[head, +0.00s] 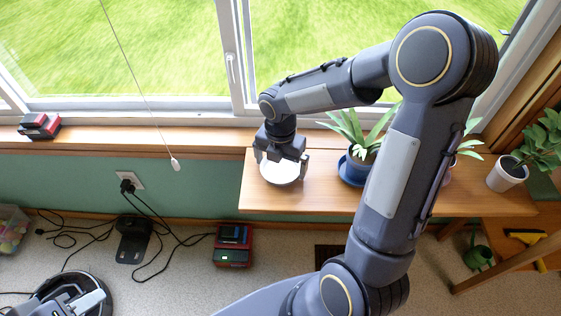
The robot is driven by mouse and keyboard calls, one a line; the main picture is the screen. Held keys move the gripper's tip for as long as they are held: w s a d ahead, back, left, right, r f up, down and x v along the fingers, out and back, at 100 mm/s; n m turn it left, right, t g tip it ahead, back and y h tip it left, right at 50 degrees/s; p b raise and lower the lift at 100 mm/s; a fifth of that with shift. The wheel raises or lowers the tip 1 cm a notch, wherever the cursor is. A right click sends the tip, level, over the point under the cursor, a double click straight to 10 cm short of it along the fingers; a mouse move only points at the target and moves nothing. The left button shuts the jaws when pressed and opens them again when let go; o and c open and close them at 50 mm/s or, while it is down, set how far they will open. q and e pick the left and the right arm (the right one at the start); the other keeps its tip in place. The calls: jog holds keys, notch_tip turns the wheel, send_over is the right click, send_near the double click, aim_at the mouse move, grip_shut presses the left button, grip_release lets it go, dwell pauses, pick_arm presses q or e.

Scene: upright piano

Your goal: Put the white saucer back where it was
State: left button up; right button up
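The white saucer (281,172) is at the left part of the wooden bench top below the window. My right gripper (281,163) points down over it, with its fingers spread apart, one near each side of the saucer. The gripper body hides the saucer's far part. I cannot tell whether the fingers touch the rim, or whether the saucer rests on the wood or is slightly above it.
A plant in a blue pot (356,168) stands just right of the saucer, close to my forearm. A white pot (507,173) stands further right. The wooden bench top (290,203) is clear in front. A red and black device (233,244) sits on the floor.

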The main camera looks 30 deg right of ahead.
aim_at(280, 170)
jog(key=shift+r, duration=0.1)
notch_tip(280, 170, up, 11)
jog(key=p, duration=0.4)
jog(key=s+a+r+m+t+y, duration=0.2)
jog(key=s+m, duration=0.6)
jog(key=m, duration=0.5)
jog(key=s+a+r+m+t+y, duration=0.1)
jog(key=s+a+r+m+t, duration=0.1)
jog(key=s+m, duration=0.7)
jog(key=shift+r+m+t+y, duration=0.4)
jog(key=shift+m+t, duration=0.4)
jog(key=shift+m, duration=1.8)
